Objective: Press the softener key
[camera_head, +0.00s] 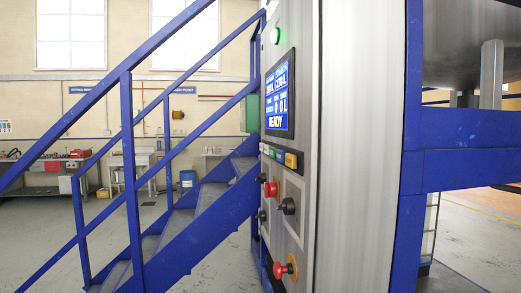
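A control panel (292,190) on the side of a grey metal cabinet is seen at a steep angle. A row of small coloured keys (278,156) sits just below its display (279,98), with green ones to the left and a yellow-orange one (291,160) at the right end. The key labels are too small to read, so I cannot tell which is the softener key. The display is lit blue and reads READY at the bottom. Neither of my grippers is in view.
Black knobs (287,206) and red knobs (270,188) stick out below the keys; a red button (280,270) is lower. A green lamp (275,36) is above. Blue stairs (190,225) with railings stand left, a blue post (409,150) right. The floor at far left is open.

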